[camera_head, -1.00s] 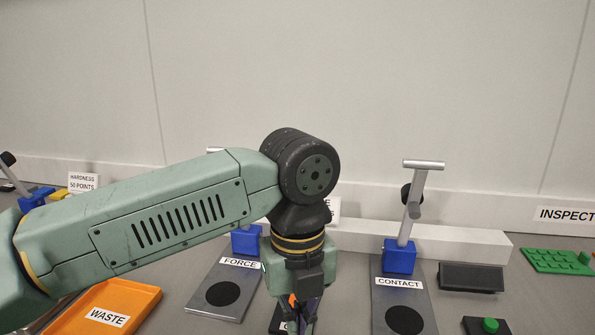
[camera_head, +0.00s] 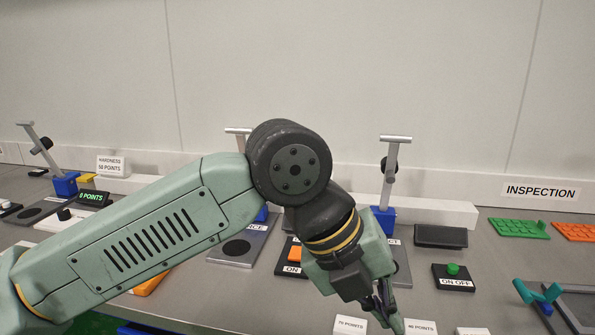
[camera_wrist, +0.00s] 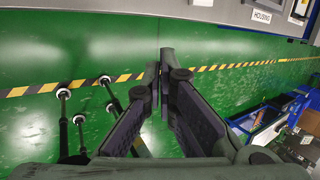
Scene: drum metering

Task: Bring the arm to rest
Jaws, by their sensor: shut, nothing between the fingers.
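My gripper (camera_head: 385,306) hangs at the lower middle-right of the head view, tilted down and to the right, in front of the bench. Its fingers are together and hold nothing. In the wrist view my gripper (camera_wrist: 163,75) shows its fingers closed, over a green floor (camera_wrist: 60,30). My arm crosses the head view from the lower left, bent at a dark joint, and hides part of the bench.
A teal-handled fixture (camera_head: 540,295) is at right. A pale wall rises behind.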

